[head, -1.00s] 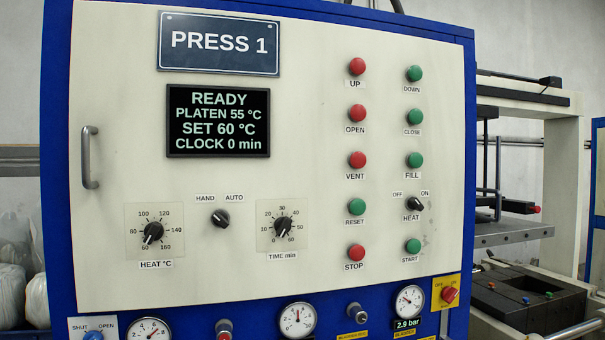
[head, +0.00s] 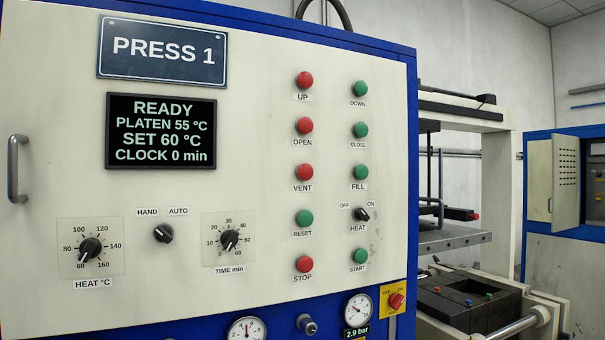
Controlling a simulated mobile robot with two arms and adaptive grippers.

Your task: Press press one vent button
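The press one control panel (head: 130,200) fills most of the head view, under a sign (head: 163,50) reading PRESS 1. The vent button (head: 304,172) is a red round button above its VENT label, in the left button column. It sits between the red OPEN button (head: 305,126) and the green RESET button (head: 304,218). The green FILL button (head: 360,173) is to its right. The display (head: 161,131) reads READY, PLATEN 55 °C, SET 60 °C, CLOCK 0 min. Neither of my grippers is in view.
A door handle (head: 17,169) stands out at the panel's left edge. Gauges (head: 358,308) and a red switch on a yellow plate (head: 396,301) are along the bottom. The press frame and platen (head: 450,241) stand to the right, with another blue cabinet (head: 566,250) behind.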

